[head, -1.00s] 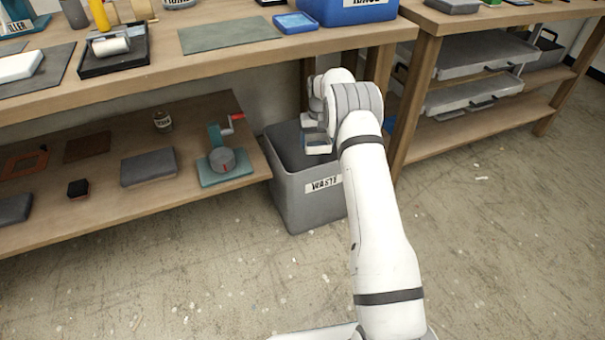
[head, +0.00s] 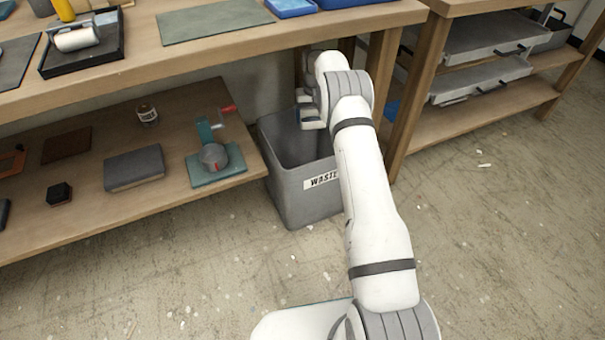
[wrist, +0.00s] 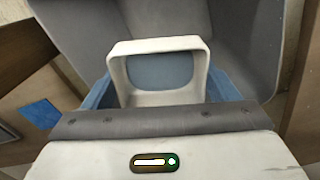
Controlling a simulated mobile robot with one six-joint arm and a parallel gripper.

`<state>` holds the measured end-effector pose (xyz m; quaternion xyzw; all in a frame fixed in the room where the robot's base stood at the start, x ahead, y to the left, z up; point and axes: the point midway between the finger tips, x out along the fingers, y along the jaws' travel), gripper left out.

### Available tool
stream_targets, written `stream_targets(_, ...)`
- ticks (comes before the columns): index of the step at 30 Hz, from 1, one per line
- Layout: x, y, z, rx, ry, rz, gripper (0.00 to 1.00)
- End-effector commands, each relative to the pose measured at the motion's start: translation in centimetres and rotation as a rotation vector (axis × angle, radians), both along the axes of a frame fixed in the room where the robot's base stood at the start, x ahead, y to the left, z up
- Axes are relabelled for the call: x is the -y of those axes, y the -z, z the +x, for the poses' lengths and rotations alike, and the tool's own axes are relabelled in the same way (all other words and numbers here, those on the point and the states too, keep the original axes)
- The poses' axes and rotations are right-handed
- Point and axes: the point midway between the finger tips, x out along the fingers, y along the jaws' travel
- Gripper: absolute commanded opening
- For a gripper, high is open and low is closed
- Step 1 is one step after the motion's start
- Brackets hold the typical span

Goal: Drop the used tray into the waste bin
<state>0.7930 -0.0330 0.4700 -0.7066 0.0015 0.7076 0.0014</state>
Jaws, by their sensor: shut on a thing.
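The waste bin (head: 300,200) is a grey open-topped box with a WASTE label, standing on the floor at the right end of the low shelf. My gripper (head: 311,112) is over the bin's opening at its back right. In the wrist view my gripper (wrist: 158,46) shows as a white loop, with the used tray (wrist: 98,92), a blue piece, held behind it. The tray shows on both sides of the loop and through it; most of it is hidden. The bin's grey inner walls (wrist: 240,40) surround the tray in that view. In the head view the tray is not clearly visible.
The workbench (head: 340,22) overhangs close behind and above the gripper. The low shelf (head: 225,115), with a teal clamp-like device (head: 215,162), is left of the bin. A second bench (head: 410,95) with grey trays stands right. The floor in front is clear.

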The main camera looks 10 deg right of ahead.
Motion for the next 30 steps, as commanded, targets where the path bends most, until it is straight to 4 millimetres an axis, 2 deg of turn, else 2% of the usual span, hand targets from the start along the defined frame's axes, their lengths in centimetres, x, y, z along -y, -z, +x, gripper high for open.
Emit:
stream_targets(1, -0.1, 1.1, 0.0, -0.001, -0.001, 0.0, 0.6)
stream_targets(7, -0.3, 3.3, 0.0, 0.001, -0.004, 0.0, 0.6)
stream_targets(18, -0.3, 3.8, 0.0, 0.001, -0.005, 0.0, 0.6)
stream_targets(19, -0.4, 3.8, 0.0, 0.001, -0.005, 0.0, 0.83)
stream_targets(25, -0.4, 3.8, 0.0, 0.001, -0.005, 0.0, 0.99)
stream_targets(30, -0.4, 3.8, 0.0, 0.0, -0.005, 0.0, 1.0)
